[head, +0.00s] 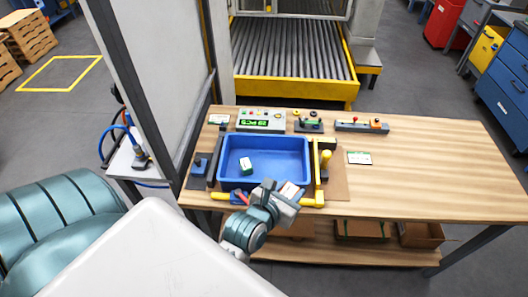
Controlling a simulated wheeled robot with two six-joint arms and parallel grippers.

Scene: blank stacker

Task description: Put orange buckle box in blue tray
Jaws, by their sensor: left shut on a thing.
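The blue tray (309,160) sits on the wooden table, with a small white and green box (246,165) on its floor. My left gripper (282,194) is at the tray's front edge, its arm coming from the lower left. It is shut on a small pale box with an orange-tan face (290,188), which I take for the orange buckle box. Its fingers hide most of that box. In this view the held box overlaps the tray's front rim; its height above the rim is hard to tell. My right gripper is not in view.
Yellow and black clamp parts (326,160) flank the tray. A control box with a green display (262,120) stands behind it, with small fixtures (361,126) to the right. A white-green card (359,158) lies right of the tray. The table's right side (440,170) is clear.

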